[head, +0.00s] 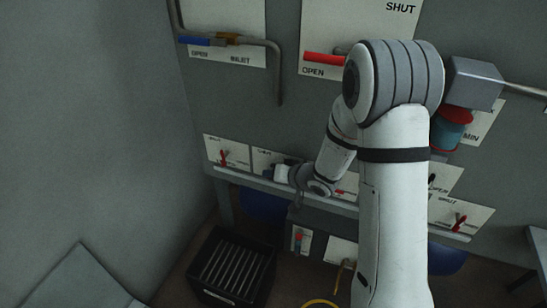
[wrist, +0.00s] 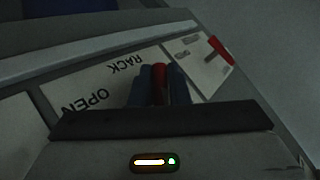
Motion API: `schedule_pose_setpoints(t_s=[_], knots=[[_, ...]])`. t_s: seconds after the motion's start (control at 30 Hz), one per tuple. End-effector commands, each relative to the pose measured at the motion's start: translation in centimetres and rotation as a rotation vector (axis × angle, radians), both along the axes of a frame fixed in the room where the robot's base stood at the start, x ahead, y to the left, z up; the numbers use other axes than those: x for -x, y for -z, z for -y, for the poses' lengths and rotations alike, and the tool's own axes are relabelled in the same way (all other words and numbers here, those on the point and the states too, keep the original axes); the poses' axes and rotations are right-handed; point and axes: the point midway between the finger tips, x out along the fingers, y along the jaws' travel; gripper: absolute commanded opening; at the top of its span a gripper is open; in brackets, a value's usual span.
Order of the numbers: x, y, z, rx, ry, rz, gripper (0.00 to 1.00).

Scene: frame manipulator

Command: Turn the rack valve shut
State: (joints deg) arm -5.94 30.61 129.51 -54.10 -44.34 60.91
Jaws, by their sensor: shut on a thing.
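The rack valve's white plate (wrist: 100,85) is close below my gripper in the wrist view, with the words RACK and OPEN upside down. Its red handle (wrist: 160,82) stands between the two dark blue fingers of my gripper (wrist: 160,88). The fingers are shut on the handle from both sides. The valve's pivot and the lower part of the handle are hidden by my gripper. In the head view the plate (head: 263,155) is on the low panel row, and my gripper (head: 281,174) covers the handle.
A neighbouring plate with a red lever (head: 223,159) is just left of the rack valve. A rail (head: 240,181) runs under the plates. A large red lever (head: 323,59) and a blue lever (head: 200,41) are higher up. A black slatted crate (head: 232,268) stands on the floor.

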Motion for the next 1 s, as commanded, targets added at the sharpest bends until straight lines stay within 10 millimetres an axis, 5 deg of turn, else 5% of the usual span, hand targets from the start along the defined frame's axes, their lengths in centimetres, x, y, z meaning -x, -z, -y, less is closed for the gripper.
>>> schedule_pose_setpoints(t_s=[0.07, 0.6, 1.0], knots=[[0.0, -1.2, -0.2, 0.067, -0.004, -0.026, 0.00], [0.0, -0.1, 0.0, 0.517, -0.004, -0.183, 0.00], [0.1, 0.4, 0.3, 0.690, -0.002, -0.247, 0.00]])
